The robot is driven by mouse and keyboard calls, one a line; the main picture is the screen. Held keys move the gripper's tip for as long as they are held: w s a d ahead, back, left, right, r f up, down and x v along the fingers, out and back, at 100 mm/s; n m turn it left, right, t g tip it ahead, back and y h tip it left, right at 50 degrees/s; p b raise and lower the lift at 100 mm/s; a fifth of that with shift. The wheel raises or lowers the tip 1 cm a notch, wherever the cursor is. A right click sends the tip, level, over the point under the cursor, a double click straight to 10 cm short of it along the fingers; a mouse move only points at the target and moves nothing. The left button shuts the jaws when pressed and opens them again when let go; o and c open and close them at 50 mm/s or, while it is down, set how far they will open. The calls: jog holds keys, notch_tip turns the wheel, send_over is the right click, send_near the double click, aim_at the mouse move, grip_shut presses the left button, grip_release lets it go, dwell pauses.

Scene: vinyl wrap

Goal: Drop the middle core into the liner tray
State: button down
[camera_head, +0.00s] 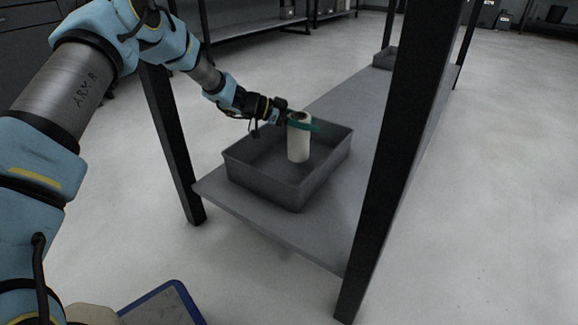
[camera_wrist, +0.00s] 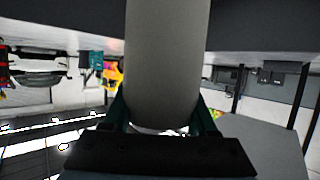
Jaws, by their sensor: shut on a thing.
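My gripper (camera_head: 303,124) has green fingers and is shut around the upper part of a pale, hollow, upright core (camera_head: 299,147). The core also fills the middle of the wrist view (camera_wrist: 166,60), with a green finger on each side of it. In the head view the core is over the grey liner tray (camera_head: 253,184), inside its outline. I cannot tell whether its lower end touches the tray floor. The tray is rectangular and open-topped, and no other core shows in it.
The tray stands on a grey low shelf (camera_head: 262,222) between black posts; the near right post (camera_head: 387,155) is thick and tall. Another grey bin (camera_head: 385,58) stands at the shelf's far end. A blue-edged tray (camera_head: 163,307) shows at the bottom left.

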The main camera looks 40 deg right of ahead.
jog(key=shift+c, duration=0.5)
grip_release()
jog(key=shift+f, duration=0.1)
jog(key=p+v, duration=0.3)
jog(key=v, duration=0.4)
jog(key=shift+a+p, duration=0.2)
jog(key=shift+p, duration=0.2)
jog(key=shift+w, duration=0.15)
